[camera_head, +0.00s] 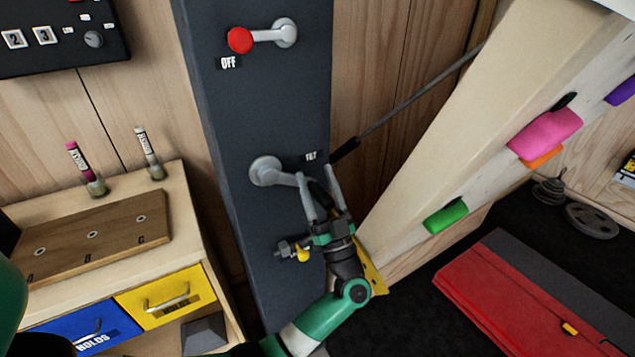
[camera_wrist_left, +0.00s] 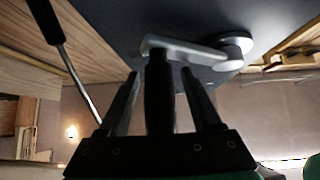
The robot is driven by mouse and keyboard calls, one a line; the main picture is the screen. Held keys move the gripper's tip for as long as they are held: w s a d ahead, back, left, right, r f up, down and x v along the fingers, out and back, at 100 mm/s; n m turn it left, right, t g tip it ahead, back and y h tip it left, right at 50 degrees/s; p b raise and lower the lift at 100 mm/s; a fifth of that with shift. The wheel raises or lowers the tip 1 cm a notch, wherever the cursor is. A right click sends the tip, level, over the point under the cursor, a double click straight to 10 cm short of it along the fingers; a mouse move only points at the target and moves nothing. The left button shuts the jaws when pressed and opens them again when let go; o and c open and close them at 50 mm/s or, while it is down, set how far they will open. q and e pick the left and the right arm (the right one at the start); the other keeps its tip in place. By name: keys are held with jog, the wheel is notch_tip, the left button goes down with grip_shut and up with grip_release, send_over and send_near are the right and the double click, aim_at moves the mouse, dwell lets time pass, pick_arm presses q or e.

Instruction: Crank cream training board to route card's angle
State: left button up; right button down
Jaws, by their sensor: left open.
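The cream training board (camera_head: 455,115) leans at a tilt on the right, with colored holds on its face. A tilt crank (camera_head: 268,171) with a grey hub and arm sits on the dark post beside a small tilt label (camera_head: 311,156). My left gripper (camera_head: 317,176) is open at the crank's outer end. In the left wrist view, the crank's black handle (camera_wrist_left: 159,95) stands between its two open fingers, with gaps on both sides. A dark rod (camera_head: 415,97) runs up toward the board. I cannot identify a route card or read an angle. My right gripper is not in view.
A red-knobbed lever (camera_head: 262,37) marked OFF is higher on the post (camera_head: 240,110). A bolt with a yellow knob (camera_head: 301,253) juts out below the crank. A wooden cabinet (camera_head: 190,225) stands left; a red and grey mat (camera_head: 535,300) lies right.

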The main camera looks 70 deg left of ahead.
pick_arm(q)
grip_shut()
dwell(0.3)
dwell(1.1)
